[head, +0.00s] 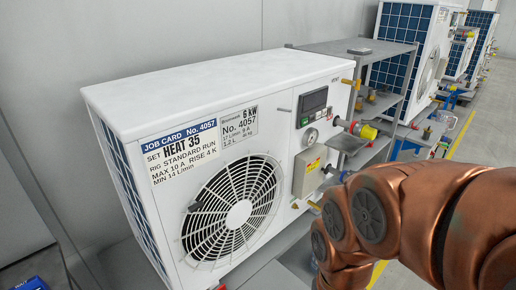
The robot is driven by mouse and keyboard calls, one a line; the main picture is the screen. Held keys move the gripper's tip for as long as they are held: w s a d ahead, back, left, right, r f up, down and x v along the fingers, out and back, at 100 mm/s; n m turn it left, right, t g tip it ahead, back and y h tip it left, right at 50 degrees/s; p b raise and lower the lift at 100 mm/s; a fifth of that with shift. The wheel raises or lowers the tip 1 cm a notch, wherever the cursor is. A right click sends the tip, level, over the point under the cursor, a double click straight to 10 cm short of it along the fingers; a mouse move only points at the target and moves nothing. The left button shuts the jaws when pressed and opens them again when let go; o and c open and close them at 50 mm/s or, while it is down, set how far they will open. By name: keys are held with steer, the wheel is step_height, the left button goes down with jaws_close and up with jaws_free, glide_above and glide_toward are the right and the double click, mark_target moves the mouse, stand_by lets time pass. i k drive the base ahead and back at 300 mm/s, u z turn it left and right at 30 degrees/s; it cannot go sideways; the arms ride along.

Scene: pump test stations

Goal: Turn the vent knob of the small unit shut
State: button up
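A white heat pump unit (200,85) with a round fan grille (238,213) stands close in front of me. Its plate (239,124) reads No. 4057 and seems to read 6 kW. A small yellow knob or lever (347,82) sticks out at its upper right edge, beside small dark lettering. That is probably the vent knob; its turn position is too small to tell. My copper-coloured arm fills the lower right and lies below and right of this knob, apart from it. My gripper is not in view.
A job card (182,150) reads HEAT 35. A display (313,101), a gauge (310,137) and a grey box (309,171) sit on the front panel. A grey shelf rack (385,50) with valves stands right behind. More units (402,45) line the back; floor is clear at right.

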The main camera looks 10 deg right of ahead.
mark_target(356, 84)
steer(key=u, duration=0.05)
steer(key=k, duration=0.65)
steer(key=z, duration=0.45)
steer(key=i, duration=1.05)
steer(key=u, duration=0.4)
